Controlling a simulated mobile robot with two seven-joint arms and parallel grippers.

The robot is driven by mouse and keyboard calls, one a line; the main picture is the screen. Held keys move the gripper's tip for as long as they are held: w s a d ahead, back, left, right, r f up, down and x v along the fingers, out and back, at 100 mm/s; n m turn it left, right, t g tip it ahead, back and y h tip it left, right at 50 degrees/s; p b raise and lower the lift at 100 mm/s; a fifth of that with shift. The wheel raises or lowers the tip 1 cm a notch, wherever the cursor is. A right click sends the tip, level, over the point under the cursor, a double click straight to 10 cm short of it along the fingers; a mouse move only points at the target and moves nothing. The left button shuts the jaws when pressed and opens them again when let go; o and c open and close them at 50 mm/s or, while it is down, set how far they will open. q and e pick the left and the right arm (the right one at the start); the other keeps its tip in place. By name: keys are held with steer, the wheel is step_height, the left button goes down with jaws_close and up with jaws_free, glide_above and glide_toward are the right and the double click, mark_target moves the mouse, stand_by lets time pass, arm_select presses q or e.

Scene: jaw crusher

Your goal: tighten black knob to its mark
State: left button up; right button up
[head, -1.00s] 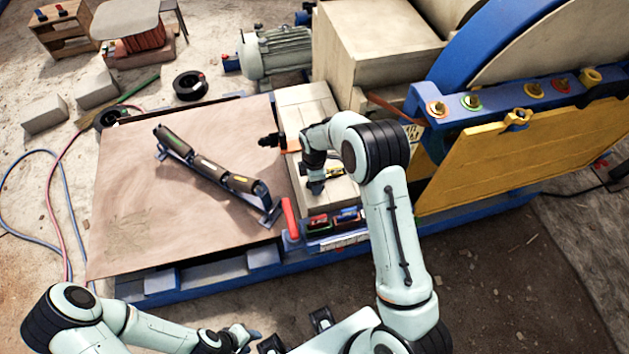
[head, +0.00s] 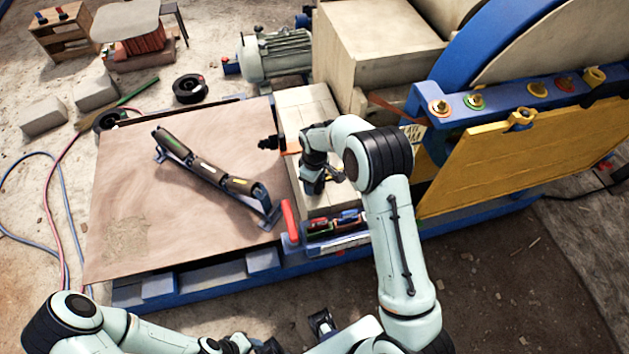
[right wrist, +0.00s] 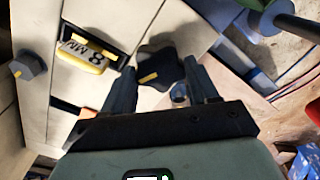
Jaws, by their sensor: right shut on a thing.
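The black knob (right wrist: 158,66) is a lobed knob with a yellow pointer line on its face, seen in the right wrist view. My right gripper (right wrist: 161,76) is shut on it, one dark finger on each side. In the head view my right gripper (head: 314,186) reaches down onto the pale block top, and my wrist hides the knob there. A yellow "8 MM" plate (right wrist: 84,56) sits in a dark slot beside the knob. I cannot make out the knob's mark on the block. My left gripper (head: 236,344) is low at the bottom edge, away from the machine, its jaws unclear.
A grey knob (right wrist: 28,65) stands on the pale block in the wrist view. A frame with dark rollers (head: 215,175) lies on the brown sheet (head: 130,215). A red handle (head: 290,220) and small coloured blocks (head: 335,222) sit in front. The yellow guard (head: 510,150) stands right.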

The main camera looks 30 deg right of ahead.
steer(key=shift+w+m, duration=0.1)
steer(key=shift+m, duration=0.2)
steer(key=o, duration=1.1)
steer(key=shift+c, duration=0.2)
step_height(320, 180, up, 14)
steer(key=shift+f+p, duration=0.25)
steer(key=shift+p, duration=0.05)
